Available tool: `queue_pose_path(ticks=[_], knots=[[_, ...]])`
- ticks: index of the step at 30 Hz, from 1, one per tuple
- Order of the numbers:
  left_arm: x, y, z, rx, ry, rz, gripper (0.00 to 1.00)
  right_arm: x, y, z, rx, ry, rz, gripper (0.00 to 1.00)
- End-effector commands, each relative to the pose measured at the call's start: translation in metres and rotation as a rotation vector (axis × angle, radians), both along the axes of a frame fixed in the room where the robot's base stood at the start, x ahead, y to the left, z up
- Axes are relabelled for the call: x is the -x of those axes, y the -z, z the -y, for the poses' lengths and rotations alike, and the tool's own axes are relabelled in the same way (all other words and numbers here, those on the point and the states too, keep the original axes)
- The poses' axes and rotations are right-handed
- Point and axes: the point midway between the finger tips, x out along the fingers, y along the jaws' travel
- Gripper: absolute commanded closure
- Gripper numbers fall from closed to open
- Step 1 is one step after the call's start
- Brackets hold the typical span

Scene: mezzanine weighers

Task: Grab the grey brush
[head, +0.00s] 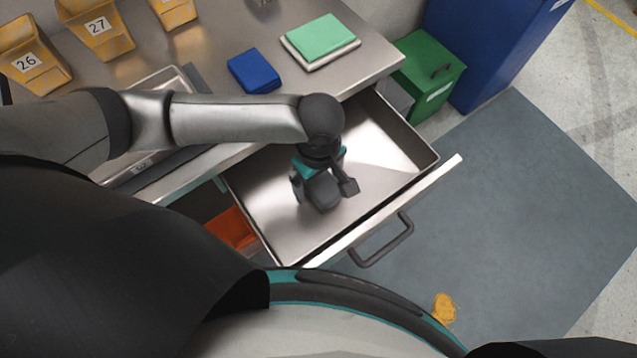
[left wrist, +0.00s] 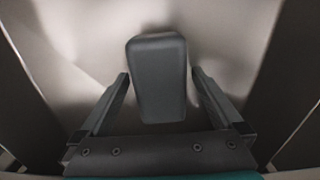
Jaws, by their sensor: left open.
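The grey brush (left wrist: 158,78) shows in the left wrist view as a dark grey, rounded block. It lies between the two fingers of my left gripper (left wrist: 158,80), with a narrow gap on either side. In the head view my left gripper (head: 324,188) points down into the open metal drawer, its fingers apart around the grey brush (head: 322,194). The gripper and arm partly cover the brush there, and bristles cannot be made out. My right gripper does not show.
The open drawer (head: 400,143) has raised walls and a front handle (head: 385,243). The steel worktop (head: 215,30) above it holds a blue block (head: 254,71), a green-topped stack (head: 321,38) and yellow bins (head: 100,28). A green box (head: 428,70) and blue cabinet (head: 490,45) stand behind.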

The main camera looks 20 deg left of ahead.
Motion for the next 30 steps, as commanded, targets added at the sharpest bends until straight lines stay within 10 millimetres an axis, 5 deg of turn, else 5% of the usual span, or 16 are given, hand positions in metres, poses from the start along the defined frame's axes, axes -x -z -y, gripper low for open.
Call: queue_pose_path(ticks=[10,30], knots=[[-0.0001,0.0102,-0.0002,0.0,0.0,0.001,0.0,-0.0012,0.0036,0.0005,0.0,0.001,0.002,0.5],[0.0001,0.0101,-0.0004,-0.001,0.0,0.001,0.75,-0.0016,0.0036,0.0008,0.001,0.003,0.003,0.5]])
